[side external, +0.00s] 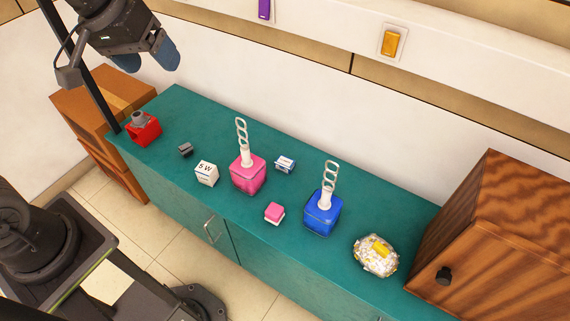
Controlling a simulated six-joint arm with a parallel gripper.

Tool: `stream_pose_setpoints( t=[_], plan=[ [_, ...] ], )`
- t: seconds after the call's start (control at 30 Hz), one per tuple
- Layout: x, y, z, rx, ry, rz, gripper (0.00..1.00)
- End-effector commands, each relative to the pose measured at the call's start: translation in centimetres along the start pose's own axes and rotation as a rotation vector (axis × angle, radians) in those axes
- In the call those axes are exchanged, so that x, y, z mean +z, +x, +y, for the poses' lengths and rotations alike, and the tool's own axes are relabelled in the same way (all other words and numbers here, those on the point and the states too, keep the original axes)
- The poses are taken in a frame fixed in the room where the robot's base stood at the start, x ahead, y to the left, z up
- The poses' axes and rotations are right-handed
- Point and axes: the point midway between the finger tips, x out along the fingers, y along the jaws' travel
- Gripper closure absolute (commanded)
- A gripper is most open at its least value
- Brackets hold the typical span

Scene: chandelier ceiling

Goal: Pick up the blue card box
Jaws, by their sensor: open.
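A small blue and white box (285,164), which looks like the blue card box, lies on the teal counter (300,262). It sits behind and between a pink bubble-wand bottle (248,176) and a blue bubble-wand bottle (322,216), apart from both. My gripper (147,62) is at the upper left, high above the counter and well to the left of the box. Its two blue-grey fingers are spread, with nothing between them.
A white box (206,173), a pink-topped block (274,212) and a small dark object (185,150) stand nearby. A red item (144,131) is at the left end. A glittery lump (375,256) and wooden cabinet (505,240) are at right. The wall runs behind.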

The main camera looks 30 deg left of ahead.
Motion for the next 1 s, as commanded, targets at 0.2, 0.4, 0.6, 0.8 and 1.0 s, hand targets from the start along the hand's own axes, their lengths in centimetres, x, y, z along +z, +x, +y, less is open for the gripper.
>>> stream_pose_setpoints(
  t=[0.2, 0.4, 0.6, 0.8, 1.0],
  plan=[
    [-6.8, 5.4, 2.1, 0.014, -0.258, -0.104, 0.23],
    [-11.7, 12.3, 3.2, 0.012, -0.497, -0.192, 0.23],
    [-14.9, 21.0, 3.4, -0.007, -0.739, -0.280, 0.23],
    [-15.9, 30.7, 2.6, -0.042, -0.985, -0.366, 0.23],
    [-14.8, 39.8, 1.2, -0.087, -1.209, -0.440, 0.23]
  ],
)
